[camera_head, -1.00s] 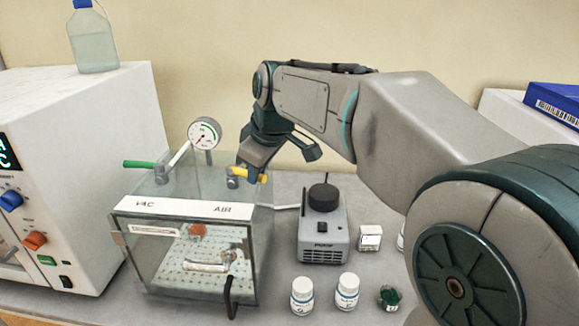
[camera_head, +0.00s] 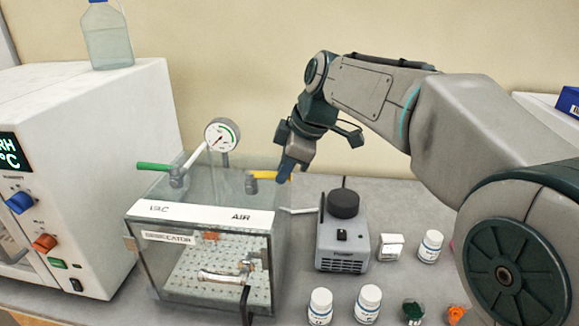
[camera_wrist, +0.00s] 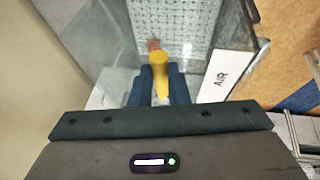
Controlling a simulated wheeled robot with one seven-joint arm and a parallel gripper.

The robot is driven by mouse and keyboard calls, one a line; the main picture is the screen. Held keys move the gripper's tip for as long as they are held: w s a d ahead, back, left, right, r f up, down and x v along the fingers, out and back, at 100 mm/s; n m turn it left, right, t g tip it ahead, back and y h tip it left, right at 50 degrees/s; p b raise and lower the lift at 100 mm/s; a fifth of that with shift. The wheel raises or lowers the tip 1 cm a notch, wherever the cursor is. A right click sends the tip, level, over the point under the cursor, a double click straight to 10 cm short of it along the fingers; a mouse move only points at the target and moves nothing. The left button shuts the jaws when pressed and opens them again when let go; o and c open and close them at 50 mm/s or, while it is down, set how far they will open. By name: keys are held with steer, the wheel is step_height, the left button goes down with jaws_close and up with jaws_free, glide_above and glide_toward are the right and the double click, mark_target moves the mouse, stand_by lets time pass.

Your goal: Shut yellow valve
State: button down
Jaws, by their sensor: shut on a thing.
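The yellow valve handle (camera_head: 264,174) sits on top of a clear desiccator box (camera_head: 205,265), behind the AIR label. It lies roughly level and points right from its grey valve body. My gripper (camera_head: 287,171) is shut on the free right end of the handle. In the wrist view the yellow handle (camera_wrist: 160,76) shows between the blue fingers (camera_wrist: 158,90), which cover part of it. The green valve handle (camera_head: 154,166) points left on the same lid, behind the VAC label.
A round gauge (camera_head: 222,134) stands at the lid's back. A white cabinet (camera_head: 120,110) with a bottle (camera_head: 106,36) on top stands close at left. A grey pump (camera_head: 342,240) is right of the desiccator, with a small box (camera_head: 390,247) and several vials on the bench.

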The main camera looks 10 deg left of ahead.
steer(key=shift+r, duration=0.2)
steer(key=c, duration=1.4)
jaws_free()
steer(key=shift+f, duration=0.1)
steer(key=v, duration=1.3)
steer(key=shift+d+r+b, duration=0.1)
steer(key=shift+r+b, duration=0.2)
steer(key=shift+r, duration=0.05)
steer(key=s+d+f+m+h, duration=0.1)
steer(key=s+d+f+m, duration=0.4)
steer(key=f, duration=0.4)
steer(key=s+d+f+m+t+h, duration=0.1)
steer(key=s+d+f+m+h, duration=0.1)
steer(key=s+d+f+m, duration=0.4)
steer(key=s+d+f+m+h, duration=0.1)
steer(key=s+d+f+m, duration=0.5)
steer(key=f, duration=0.6)
steer(key=shift+s+d+m+h, duration=0.2)
steer(key=shift+d+m+h, duration=0.1)
steer(key=shift+d+m, duration=0.5)
